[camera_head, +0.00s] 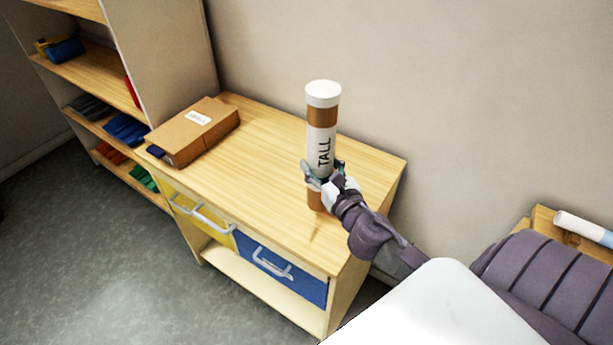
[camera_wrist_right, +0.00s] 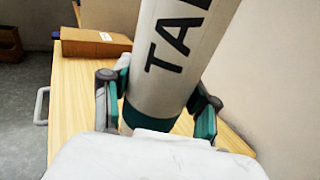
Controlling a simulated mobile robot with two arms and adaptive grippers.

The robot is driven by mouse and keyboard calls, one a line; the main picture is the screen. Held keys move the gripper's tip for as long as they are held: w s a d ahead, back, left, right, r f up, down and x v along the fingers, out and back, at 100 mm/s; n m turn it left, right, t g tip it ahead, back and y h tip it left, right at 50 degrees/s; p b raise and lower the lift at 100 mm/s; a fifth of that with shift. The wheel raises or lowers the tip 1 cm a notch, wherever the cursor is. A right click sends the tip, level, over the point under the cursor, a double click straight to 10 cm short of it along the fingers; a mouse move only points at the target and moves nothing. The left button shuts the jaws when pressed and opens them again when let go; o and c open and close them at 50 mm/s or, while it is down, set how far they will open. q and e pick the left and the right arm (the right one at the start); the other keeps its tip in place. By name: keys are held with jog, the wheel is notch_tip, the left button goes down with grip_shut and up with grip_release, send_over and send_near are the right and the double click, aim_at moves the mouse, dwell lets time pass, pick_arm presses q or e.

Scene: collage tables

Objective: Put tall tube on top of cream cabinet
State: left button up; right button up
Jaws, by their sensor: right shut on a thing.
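The tall tube (camera_head: 322,118) is brown and white with a white cap and the word "TALL" on its side. It stands upright over the cream cabinet's wooden top (camera_head: 260,140); I cannot tell whether its bottom touches the top. My right gripper (camera_head: 324,178) is shut around the tube's lower part. In the right wrist view the tube (camera_wrist_right: 172,70) sits between the two fingers of the gripper (camera_wrist_right: 160,100). The cabinet has a yellow drawer (camera_head: 200,220) and a blue drawer (camera_head: 285,275). My left gripper is not in view.
A brown cardboard box (camera_head: 195,130) lies at the left end of the cabinet top. An open shelf unit (camera_head: 165,50) with folded cloths stands at the left. A white and blue tube (camera_head: 585,228) lies on a wooden surface at the right. The middle of the cabinet top is clear.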

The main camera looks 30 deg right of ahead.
aim_at(313, 188)
jog(key=shift+w+a+f+b, duration=0.25)
jog(key=shift+w+a+f, duration=0.1)
jog(key=shift+f, duration=0.55)
jog(key=shift+w+a+f+b, duration=0.25)
jog(key=shift+a+f, duration=0.05)
jog(key=shift+f, duration=0.65)
jog(key=shift+w+a+f+b, duration=0.25)
jog(key=shift+w+a+f, duration=0.1)
jog(key=shift+f, duration=0.55)
jog(key=shift+s+f, duration=0.1)
jog(key=shift+f, duration=0.05)
jog(key=o, duration=1.3)
jog(key=shift+c, duration=0.2)
